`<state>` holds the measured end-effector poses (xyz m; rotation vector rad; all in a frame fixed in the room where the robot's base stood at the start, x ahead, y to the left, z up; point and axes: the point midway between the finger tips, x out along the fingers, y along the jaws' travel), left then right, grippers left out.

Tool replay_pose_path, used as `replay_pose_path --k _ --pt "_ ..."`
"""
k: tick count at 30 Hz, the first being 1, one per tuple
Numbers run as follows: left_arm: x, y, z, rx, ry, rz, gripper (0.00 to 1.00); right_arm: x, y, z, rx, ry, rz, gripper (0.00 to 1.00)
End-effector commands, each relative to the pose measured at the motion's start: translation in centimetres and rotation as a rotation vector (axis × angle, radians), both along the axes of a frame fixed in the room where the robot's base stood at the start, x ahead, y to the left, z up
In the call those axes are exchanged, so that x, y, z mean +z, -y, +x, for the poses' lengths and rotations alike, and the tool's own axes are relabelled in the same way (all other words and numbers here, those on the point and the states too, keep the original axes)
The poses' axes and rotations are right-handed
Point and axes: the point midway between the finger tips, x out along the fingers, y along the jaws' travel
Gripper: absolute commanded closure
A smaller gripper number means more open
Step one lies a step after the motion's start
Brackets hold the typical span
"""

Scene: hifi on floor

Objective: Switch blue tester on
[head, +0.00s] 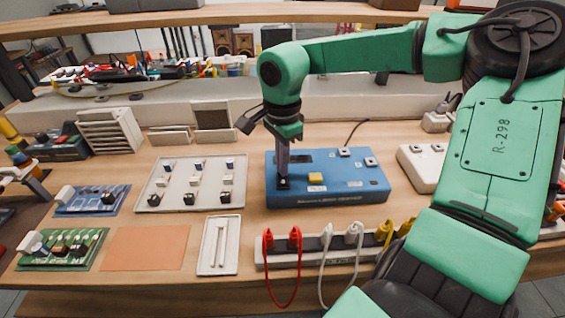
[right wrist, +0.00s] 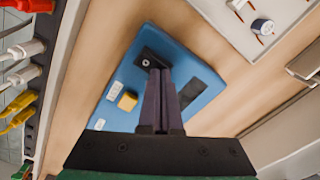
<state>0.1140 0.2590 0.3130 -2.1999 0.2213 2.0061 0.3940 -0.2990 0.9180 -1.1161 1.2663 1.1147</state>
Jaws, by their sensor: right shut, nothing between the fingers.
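The blue tester (head: 340,183) is a flat blue box on the workbench, right of centre in the head view. It carries a yellow button (head: 316,178), a black switch (head: 284,183) near its left end and small white-labelled parts along the back. It also shows in the right wrist view (right wrist: 190,72). My right gripper (head: 283,174) is shut and empty, pointing down with its tips at the black switch. In the right wrist view the fingers (right wrist: 156,75) partly hide that switch (right wrist: 150,61); I cannot tell whether they touch it. My left gripper is not in view.
A power strip (head: 310,253) with red, white and yellow plugs lies in front of the tester. A grey tray (head: 170,195) of small parts is to the left. A white box (head: 418,165) stands to the right. A shelf (head: 200,17) runs above the back.

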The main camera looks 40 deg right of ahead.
Motion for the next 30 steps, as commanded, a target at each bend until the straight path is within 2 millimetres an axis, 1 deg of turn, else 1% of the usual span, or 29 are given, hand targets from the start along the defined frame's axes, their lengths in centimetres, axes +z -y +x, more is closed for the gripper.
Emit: replay_pose_path --k 8,11,14,30 --pt "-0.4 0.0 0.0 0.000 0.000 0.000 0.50 -0.5 0.0 0.0 0.000 -0.002 0.001 1.00" --pt "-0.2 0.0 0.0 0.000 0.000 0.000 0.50 -0.4 0.0 0.0 0.000 -0.002 0.001 1.00" --pt "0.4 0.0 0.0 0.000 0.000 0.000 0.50 0.4 0.0 0.0 0.000 -0.002 0.001 1.00" --pt "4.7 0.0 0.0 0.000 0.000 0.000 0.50 6.0 0.0 0.0 0.000 -0.001 0.001 1.00"
